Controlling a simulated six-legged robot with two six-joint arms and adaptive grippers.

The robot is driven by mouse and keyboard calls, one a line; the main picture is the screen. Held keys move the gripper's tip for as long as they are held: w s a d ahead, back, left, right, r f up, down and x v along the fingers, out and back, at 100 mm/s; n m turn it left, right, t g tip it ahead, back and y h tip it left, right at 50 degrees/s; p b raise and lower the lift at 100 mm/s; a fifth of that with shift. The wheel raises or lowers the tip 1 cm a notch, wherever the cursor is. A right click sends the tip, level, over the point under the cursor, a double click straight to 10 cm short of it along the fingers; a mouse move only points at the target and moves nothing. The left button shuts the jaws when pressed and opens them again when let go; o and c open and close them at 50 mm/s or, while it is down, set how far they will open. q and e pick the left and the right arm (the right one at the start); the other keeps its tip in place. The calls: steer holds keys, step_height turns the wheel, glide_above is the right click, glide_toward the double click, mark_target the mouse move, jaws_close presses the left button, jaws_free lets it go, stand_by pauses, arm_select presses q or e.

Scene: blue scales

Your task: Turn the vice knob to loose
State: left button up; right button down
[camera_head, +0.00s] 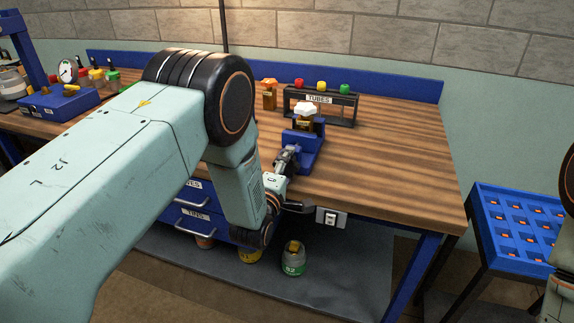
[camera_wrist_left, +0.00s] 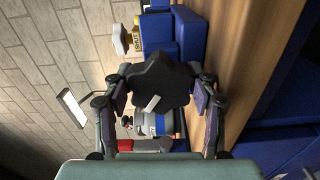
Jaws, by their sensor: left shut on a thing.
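The blue vice (camera_head: 310,150) stands near the front edge of the wooden bench. It holds a small amber bottle (camera_head: 303,122) with a white cap; the vice (camera_wrist_left: 190,35) and bottle (camera_wrist_left: 137,40) also show in the left wrist view. The black lobed vice knob (camera_wrist_left: 165,77) faces the left wrist camera and bears a pale mark. My left gripper (camera_head: 284,163) is at the vice's front, its fingers on either side of the knob and shut on it. In the head view the knob is mostly hidden by the gripper. My right gripper is out of view.
A tube rack (camera_head: 345,107) with red, yellow and green caps stands behind the vice. A blue box (camera_head: 58,103) with a gauge is at the bench's left. Drawers (camera_head: 197,215) and jars (camera_head: 293,260) are below. A blue compartment tray (camera_head: 520,262) stands right, beyond a gap.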

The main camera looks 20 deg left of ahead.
arm_select(q)
steer(key=shift+w+r+n, duration=0.1)
steer(key=shift+n, duration=0.3)
steer(key=o, duration=1.2)
steer(key=shift+c, duration=0.2)
steer(key=shift+s+f, duration=0.25)
steer(key=shift+s, duration=0.4)
steer(key=s, duration=0.6)
steer(key=shift+s+r, duration=0.3)
steer(key=shift+s, duration=0.1)
steer(key=shift+a, duration=0.1)
steer(key=shift+w, duration=0.1)
steer(key=shift+w+f, duration=0.1)
steer(key=shift+w, duration=2.15)
